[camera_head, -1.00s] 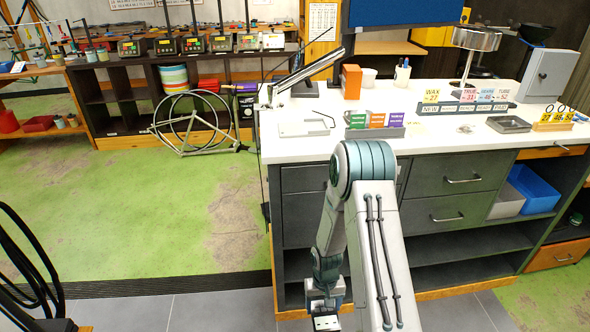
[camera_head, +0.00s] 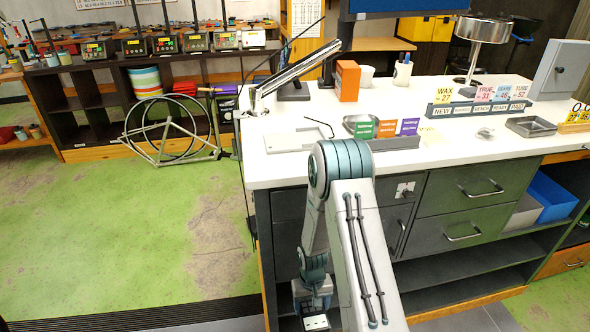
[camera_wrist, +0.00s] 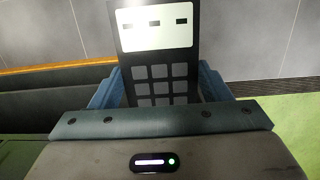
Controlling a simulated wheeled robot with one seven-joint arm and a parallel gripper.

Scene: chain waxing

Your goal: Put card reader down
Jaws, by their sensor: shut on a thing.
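The card reader (camera_wrist: 155,45) is black with a pale screen and grey keys. In the wrist view it stands between the two blue fingers of my gripper (camera_wrist: 158,88), which is shut on it. In the head view my gripper (camera_head: 314,300) hangs low in front of the counter's cabinet, below the worktop. A small part of the card reader (camera_head: 316,322) shows at the bottom edge there. Its lower end is hidden behind the gripper body in the wrist view.
The white counter (camera_head: 440,148) holds a card rack (camera_head: 385,143), an orange box (camera_head: 347,80), a sign stand (camera_head: 475,108), a grey tray (camera_head: 531,126) and a flat pale plate (camera_head: 290,140). Its front left surface has bare patches. Green floor (camera_head: 120,230) lies open at the left.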

